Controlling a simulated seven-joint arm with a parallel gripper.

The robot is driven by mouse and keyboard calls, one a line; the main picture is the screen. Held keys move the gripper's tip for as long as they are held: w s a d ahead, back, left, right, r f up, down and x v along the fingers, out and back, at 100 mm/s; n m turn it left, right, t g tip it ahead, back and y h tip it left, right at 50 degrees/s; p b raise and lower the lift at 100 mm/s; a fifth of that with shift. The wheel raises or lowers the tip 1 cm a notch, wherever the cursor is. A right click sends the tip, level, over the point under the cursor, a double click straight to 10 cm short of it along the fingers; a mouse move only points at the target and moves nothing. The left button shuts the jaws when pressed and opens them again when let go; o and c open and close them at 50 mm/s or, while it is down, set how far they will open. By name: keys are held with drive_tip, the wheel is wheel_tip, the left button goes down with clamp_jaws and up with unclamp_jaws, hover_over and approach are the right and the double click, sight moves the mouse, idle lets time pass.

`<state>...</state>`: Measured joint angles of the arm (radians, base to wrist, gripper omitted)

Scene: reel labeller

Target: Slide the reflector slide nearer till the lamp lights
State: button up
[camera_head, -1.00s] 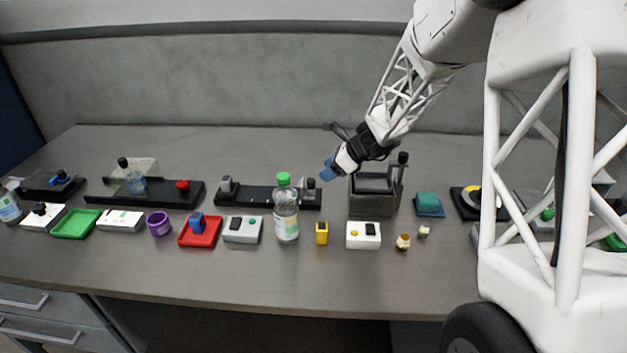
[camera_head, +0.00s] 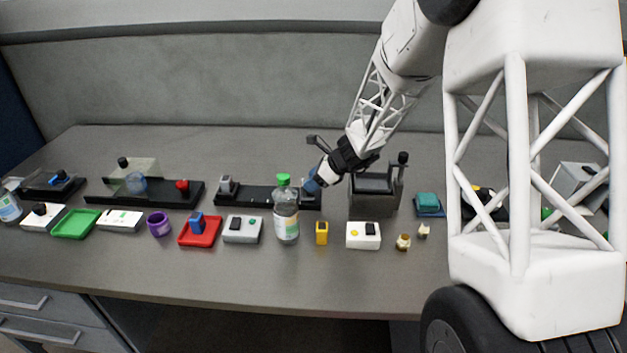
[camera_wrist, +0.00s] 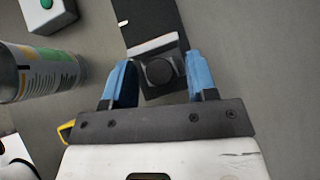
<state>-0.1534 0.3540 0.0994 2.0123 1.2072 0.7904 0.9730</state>
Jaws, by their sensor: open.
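The dark rail (camera_head: 262,196) lies mid-table with a grey upright block (camera_head: 226,184) at its left end. It also shows in the wrist view (camera_wrist: 143,14). The reflector slide, with a round black knob (camera_wrist: 160,70), sits at the rail's right end. My gripper (camera_wrist: 159,78) is open, with its blue fingers on either side of the knob and a gap at each side. In the head view my gripper (camera_head: 314,184) largely hides the slide. A grey box (camera_head: 242,229) in front of the rail bears a small green spot, possibly the lamp; I cannot tell whether it is lit.
A green-capped bottle (camera_head: 286,212) stands close in front of the rail and shows at left in the wrist view (camera_wrist: 38,68). A dark open box (camera_head: 374,204) stands right of my gripper. A yellow block (camera_head: 321,233) and a white box (camera_head: 363,236) lie in front.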

clamp_jaws()
drive_tip(key=shift+a, duration=2.5)
unclamp_jaws()
drive_tip(key=shift+v, duration=3.9)
